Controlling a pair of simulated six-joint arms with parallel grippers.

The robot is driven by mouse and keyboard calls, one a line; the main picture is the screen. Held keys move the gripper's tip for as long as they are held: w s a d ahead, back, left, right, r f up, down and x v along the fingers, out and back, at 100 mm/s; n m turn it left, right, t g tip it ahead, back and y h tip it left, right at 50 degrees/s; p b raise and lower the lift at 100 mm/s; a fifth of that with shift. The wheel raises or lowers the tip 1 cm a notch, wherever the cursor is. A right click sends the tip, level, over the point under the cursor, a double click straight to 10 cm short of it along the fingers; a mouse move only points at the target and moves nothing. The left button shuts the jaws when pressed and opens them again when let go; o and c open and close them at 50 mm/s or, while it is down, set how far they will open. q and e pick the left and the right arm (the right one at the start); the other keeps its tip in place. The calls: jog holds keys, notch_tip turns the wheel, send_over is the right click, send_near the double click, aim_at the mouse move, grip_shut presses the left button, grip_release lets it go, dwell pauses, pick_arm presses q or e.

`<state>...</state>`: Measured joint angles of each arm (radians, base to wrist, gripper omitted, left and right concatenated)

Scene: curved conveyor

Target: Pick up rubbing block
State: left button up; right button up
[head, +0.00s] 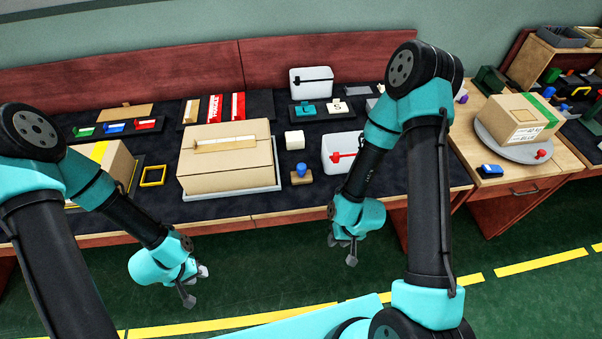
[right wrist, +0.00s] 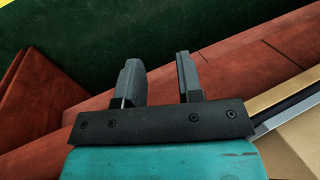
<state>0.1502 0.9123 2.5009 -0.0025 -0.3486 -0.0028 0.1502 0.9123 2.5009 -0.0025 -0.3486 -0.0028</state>
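A small block with a blue knob on a wooden base (head: 301,174), which looks like the rubbing block, stands upright on the dark mat in the head view. It is just right of the large cardboard box. My right gripper (head: 342,250) hangs in front of the table edge, below and right of the block, apart from it. The right wrist view shows its two fingers (right wrist: 159,80) spread with nothing between them. My left gripper (head: 197,285) is open and empty in front of the table, lower left of the block. The block does not show in the right wrist view.
The large cardboard box (head: 226,165) stands left of the block. A white roll (head: 294,140) is behind it, and a white bin with a red mark (head: 331,147) is to its right. The table's front edge (head: 270,220) lies between the grippers and the block.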

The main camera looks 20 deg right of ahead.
jog(key=shift+o, duration=0.3)
jog(key=o, duration=0.5)
